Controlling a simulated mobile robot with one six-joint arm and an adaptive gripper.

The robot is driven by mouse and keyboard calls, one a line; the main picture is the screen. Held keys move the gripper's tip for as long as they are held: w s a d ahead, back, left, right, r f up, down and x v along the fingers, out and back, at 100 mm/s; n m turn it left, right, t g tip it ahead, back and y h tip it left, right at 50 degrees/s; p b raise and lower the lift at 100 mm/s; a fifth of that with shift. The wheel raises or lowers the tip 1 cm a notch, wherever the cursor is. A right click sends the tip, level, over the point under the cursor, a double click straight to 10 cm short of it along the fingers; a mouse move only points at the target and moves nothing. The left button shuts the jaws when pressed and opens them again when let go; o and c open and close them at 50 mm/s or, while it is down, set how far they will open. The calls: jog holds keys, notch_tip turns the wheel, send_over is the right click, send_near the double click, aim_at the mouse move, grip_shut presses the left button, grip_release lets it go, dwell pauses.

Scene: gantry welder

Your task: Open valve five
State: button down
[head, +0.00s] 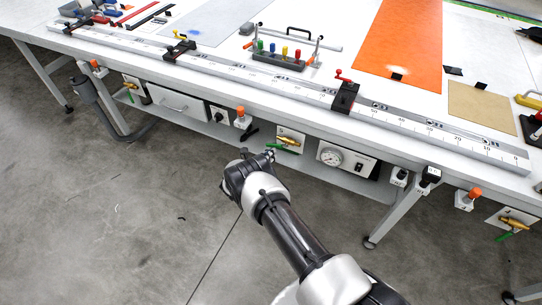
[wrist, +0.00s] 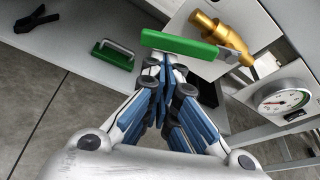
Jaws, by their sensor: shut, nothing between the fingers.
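A brass valve (head: 290,140) with a green lever handle (head: 277,148) sits on a pale plate under the table's front edge. Its small label is too small to read for certain. In the wrist view the brass body (wrist: 222,38) is at upper right and the green handle (wrist: 180,45) extends left from it, across the view just beyond my fingertips. My gripper (wrist: 168,64) is shut and empty, its tips close to the handle's lower edge; I cannot tell whether they touch. In the head view my gripper (head: 268,155) is just in front of the valve handle.
A gauge box (head: 346,160) stands right of the valve; its dial (wrist: 283,99) shows at right in the wrist view. A green block with a metal handle (wrist: 113,54) lies on the lower shelf. Similar valves sit at far left (head: 133,86) and far right (head: 514,222).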

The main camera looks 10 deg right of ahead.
jog(key=shift+w+a+r+m+b, duration=0.35)
jog(key=shift+a+r+m+b, duration=0.15)
jog(key=shift+r+b, duration=0.1)
jog(key=shift+r, duration=0.2)
